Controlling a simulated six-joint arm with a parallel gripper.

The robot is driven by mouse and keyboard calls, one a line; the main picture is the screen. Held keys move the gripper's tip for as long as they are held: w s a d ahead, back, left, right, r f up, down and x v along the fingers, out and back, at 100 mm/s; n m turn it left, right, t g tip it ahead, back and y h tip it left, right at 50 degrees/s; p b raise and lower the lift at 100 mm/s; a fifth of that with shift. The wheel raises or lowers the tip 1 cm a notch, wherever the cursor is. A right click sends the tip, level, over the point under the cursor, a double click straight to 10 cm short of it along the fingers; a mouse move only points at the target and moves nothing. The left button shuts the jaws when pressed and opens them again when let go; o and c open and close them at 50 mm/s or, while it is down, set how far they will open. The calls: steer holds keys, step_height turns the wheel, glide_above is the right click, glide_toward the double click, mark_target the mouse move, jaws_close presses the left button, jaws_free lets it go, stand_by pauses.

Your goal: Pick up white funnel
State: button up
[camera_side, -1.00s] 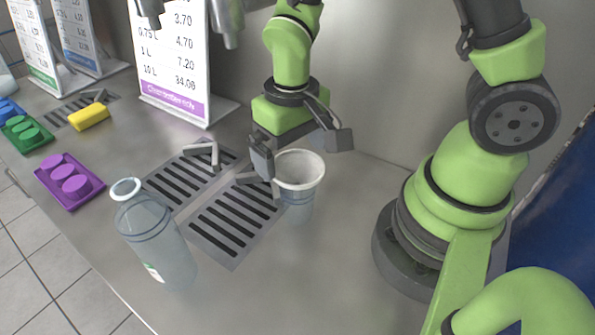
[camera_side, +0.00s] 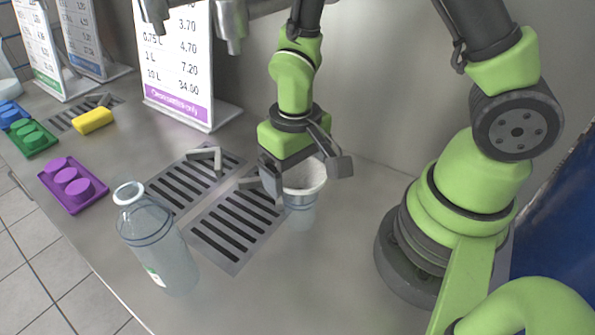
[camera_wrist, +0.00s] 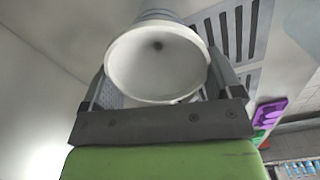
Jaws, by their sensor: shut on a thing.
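The white funnel (camera_side: 309,183) is upright in the side view, its wide mouth up, just right of the drain grates. A translucent bluish part (camera_side: 300,216) shows under its rim; I cannot tell whether it is a separate container. My gripper (camera_side: 305,173) comes from above, with one finger on each side of the funnel, and is shut on it. The gripper body hides the back of the rim. In the wrist view the funnel's round mouth (camera_wrist: 157,62) fills the space between the fingers of my gripper (camera_wrist: 160,80).
A clear bottle (camera_side: 160,245) stands at the front left. Slotted drain grates (camera_side: 232,232) lie left of the funnel, with small grey taps or handles (camera_side: 205,155) over them. A purple tray (camera_side: 72,186), a yellow block (camera_side: 92,121) and a price sign (camera_side: 180,60) are farther left.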

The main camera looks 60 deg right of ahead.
step_height(320, 180, up, 32)
steer(key=shift+r, duration=0.2)
stand_by(1.1)
steer(key=w+a+f+n, duration=0.1)
steer(key=a+f+n, duration=0.2)
steer(key=a+n, duration=0.35)
steer(key=w+a+f+n, duration=0.1)
steer(key=a+f+n, duration=0.2)
steer(key=a, duration=0.6)
steer(key=shift+w+a+f+m, duration=0.75)
steer(key=shift+w+f+m, duration=0.4)
steer(key=shift+f+m, duration=0.35)
steer(key=shift+w+a+f+m, duration=0.75)
steer(key=shift+w+f+m, duration=0.45)
steer(key=shift+m, duration=0.45)
steer(key=shift+w+a+f+m, duration=0.75)
steer(key=shift+w+f+m, duration=0.3)
steer(key=shift+f+m, duration=0.5)
steer(key=shift+f, duration=0.6)
steer(key=shift+f, duration=0.95)
steer(key=shift+f, duration=0.15)
steer(key=shift+f, duration=0.3)
